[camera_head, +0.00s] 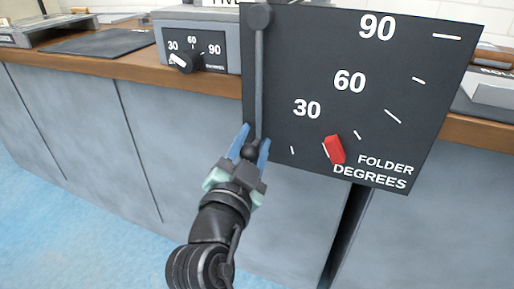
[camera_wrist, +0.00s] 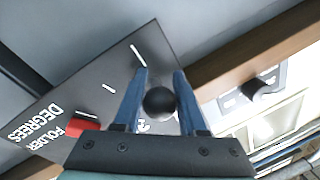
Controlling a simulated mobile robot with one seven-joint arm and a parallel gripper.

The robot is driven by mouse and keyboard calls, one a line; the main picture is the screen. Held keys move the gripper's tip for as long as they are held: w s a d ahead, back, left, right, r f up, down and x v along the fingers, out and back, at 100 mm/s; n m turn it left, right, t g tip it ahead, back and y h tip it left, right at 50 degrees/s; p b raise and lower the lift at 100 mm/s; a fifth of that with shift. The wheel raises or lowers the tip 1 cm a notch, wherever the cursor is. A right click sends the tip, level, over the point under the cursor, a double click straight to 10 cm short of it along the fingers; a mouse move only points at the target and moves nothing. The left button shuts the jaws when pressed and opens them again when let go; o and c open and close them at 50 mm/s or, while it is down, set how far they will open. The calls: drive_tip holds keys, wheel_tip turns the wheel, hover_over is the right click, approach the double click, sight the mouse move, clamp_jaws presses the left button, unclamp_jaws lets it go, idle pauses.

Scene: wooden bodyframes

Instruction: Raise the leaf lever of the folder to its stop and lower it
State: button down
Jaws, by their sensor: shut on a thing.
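The folder's dark panel (camera_head: 300,60) carries a degree scale marked 30, 60 and 90. The leaf lever (camera_head: 259,75) is a thin grey rod along the panel's left side, hanging nearly straight down from a round pivot at the top. Its black ball knob (camera_head: 250,152) is at the lower end. My gripper (camera_head: 254,136) is shut on this knob, with a blue finger on each side. In the wrist view the knob (camera_wrist: 159,102) sits between the fingers (camera_wrist: 160,72). A red marker (camera_head: 334,149) is low on the scale, beside a white tick.
A smaller grey dial box (camera_head: 192,48) with a black knob stands left of the panel on the wooden counter (camera_head: 100,58). Grey cabinet fronts (camera_head: 70,115) lie below. A light grey object (camera_head: 494,88) is at the right edge. The blue floor at lower left is clear.

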drive_tip(key=shift+a+r, duration=0.1)
drive_tip(key=shift+a, duration=0.2)
drive_tip(key=shift+c, duration=2.4)
unclamp_jaws()
drive_tip(key=s+a+f+p, duration=0.1)
drive_tip(key=s+a+p, duration=0.1)
drive_tip(key=s, duration=1)
drive_tip(key=shift+s, duration=0.35)
drive_tip(key=shift+f, duration=0.1)
